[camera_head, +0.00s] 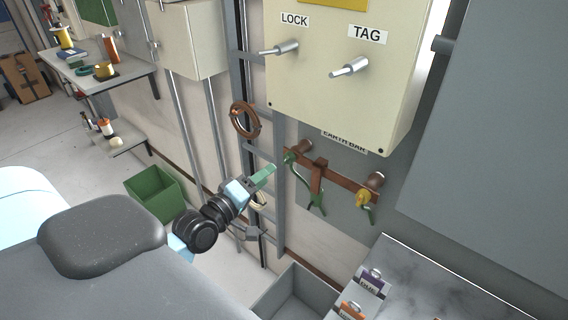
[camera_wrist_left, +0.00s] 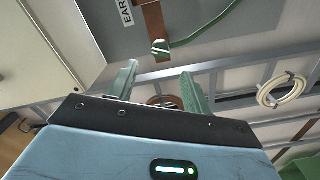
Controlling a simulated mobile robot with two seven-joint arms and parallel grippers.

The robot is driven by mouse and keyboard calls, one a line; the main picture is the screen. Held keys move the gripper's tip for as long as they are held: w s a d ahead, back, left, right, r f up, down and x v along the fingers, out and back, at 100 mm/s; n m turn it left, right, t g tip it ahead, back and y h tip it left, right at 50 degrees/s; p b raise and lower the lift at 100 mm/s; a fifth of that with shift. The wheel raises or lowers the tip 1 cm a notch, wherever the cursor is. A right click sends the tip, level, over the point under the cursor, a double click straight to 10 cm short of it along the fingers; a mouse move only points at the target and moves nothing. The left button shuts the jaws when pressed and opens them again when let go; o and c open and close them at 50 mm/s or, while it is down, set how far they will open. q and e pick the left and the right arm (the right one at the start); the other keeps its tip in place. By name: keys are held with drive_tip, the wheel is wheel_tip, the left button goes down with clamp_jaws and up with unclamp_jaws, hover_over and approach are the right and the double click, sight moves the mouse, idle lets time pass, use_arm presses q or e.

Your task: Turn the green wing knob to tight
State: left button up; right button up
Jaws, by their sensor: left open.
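The copper earth bar (camera_head: 335,178) is mounted on the grey wall panel under the cream cabinet. A small green knob (camera_head: 290,157) sits at the bar's left end with a green cable hanging from it. In the left wrist view the green knob (camera_wrist_left: 160,47) lies at the bar's end, ahead of the fingers; its wing shape is too small to make out. My left gripper (camera_head: 263,177) is just left of and below the knob, apart from it. In the left wrist view its two green fingers (camera_wrist_left: 158,88) are spread with nothing held. My right gripper is not in view.
A yellow knob (camera_head: 363,198) is at the bar's right end. The cream cabinet (camera_head: 340,110) with LOCK and TAG handles overhangs the bar. A grey bin (camera_head: 292,296) and a marble-look worktop (camera_head: 440,285) with padlocks are below.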

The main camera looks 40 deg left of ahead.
sight(284, 162)
use_arm(q)
drive_tip(key=w, duration=0.6)
drive_tip(key=shift+w+d, duration=0.25)
drive_tip(key=shift+w, duration=0.65)
drive_tip(key=shift+d, duration=0.1)
drive_tip(key=shift+c, duration=0.2)
drive_tip(key=c, duration=0.9)
drive_tip(key=shift+p, duration=0.3)
